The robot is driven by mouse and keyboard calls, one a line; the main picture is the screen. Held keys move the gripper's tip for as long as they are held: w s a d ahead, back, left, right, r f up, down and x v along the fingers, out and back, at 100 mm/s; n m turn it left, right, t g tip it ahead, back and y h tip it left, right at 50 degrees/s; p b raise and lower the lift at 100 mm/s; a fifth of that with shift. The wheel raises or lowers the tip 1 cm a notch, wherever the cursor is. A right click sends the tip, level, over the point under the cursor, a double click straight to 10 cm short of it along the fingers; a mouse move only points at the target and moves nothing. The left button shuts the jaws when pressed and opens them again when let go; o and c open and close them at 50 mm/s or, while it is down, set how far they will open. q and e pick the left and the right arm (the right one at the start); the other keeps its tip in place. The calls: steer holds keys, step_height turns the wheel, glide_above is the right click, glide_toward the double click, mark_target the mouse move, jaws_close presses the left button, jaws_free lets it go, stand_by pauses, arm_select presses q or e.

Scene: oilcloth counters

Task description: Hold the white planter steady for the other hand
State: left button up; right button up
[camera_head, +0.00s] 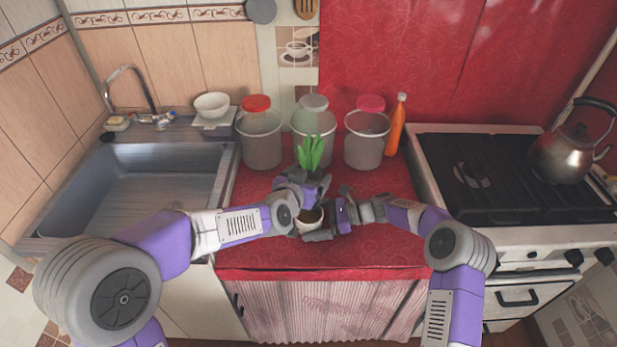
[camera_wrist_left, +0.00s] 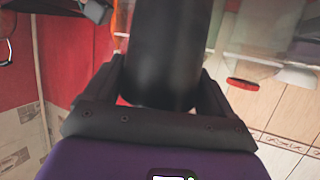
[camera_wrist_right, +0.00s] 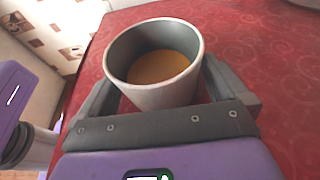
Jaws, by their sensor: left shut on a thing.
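The white planter (camera_head: 308,228) stands upright near the middle of the red counter. In the right wrist view the planter (camera_wrist_right: 165,95) shows brown fill inside. My right gripper (camera_head: 335,219) has its fingers on either side of the planter, open with a narrow gap; it also shows in the right wrist view (camera_wrist_right: 160,85). My left gripper (camera_head: 306,182) is shut on a dark cylinder (camera_wrist_left: 165,50), seemingly the base of the green plant (camera_head: 310,152), just behind and above the planter. The leaves are out of the left wrist view.
Several clear canisters with lids, including a red-lidded one (camera_head: 260,140), and an orange bottle (camera_head: 397,125) line the back. A sink (camera_head: 130,190) is on the left. A stove (camera_head: 480,170) with a kettle (camera_head: 572,152) is on the right. The counter's front right is clear.

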steer(key=shift+d, duration=0.15)
steer(key=v, duration=1.2)
steer(key=shift+r, duration=0.1)
